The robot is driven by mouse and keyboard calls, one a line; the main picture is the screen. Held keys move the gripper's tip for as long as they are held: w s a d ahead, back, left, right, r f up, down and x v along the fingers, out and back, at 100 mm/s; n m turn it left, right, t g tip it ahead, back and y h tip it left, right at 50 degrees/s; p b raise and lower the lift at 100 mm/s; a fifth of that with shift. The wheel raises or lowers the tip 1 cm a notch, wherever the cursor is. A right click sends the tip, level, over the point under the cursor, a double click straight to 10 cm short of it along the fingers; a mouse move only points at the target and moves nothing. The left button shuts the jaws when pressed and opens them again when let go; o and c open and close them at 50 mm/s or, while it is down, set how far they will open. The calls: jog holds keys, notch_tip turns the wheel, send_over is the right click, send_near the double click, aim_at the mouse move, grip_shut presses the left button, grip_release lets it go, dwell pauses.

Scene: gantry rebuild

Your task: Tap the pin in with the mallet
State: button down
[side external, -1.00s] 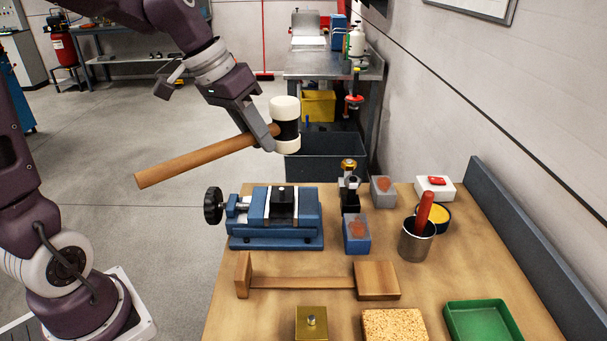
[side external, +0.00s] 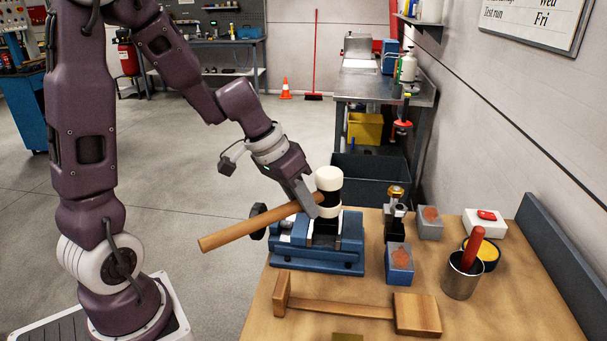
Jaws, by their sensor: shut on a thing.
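My gripper (side external: 312,203) is shut on the mallet, holding its wooden handle (side external: 245,223) close to the head. The mallet head (side external: 328,180) has white faces and a black middle; it stands upright directly over the blue vise (side external: 318,265). The handle slants down to the left. A dark block (side external: 325,230) sits in the vise jaws under the head. The pin is not visible now; the head covers the top of the block. I cannot tell whether the lower face touches anything.
A wooden mallet (side external: 417,314) lies in front of the vise. Right of the vise stand a black-and-brass fitting (side external: 395,212), small blue (side external: 399,265) and grey (side external: 429,225) boxes, and a metal cup (side external: 461,277) with a red handle. A brass block (side external: 347,337) is cut off below.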

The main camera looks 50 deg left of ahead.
jog(key=shift+s+f, duration=0.1)
jog(key=shift+f, duration=0.75)
notch_tip(320, 180, up, 9)
jog(key=shift+f, duration=0.1)
jog(key=shift+g, duration=0.4)
jog(key=shift+f+g+y, duration=0.1)
jog(key=shift+g+y, duration=0.2)
jog(key=shift+g, duration=0.3)
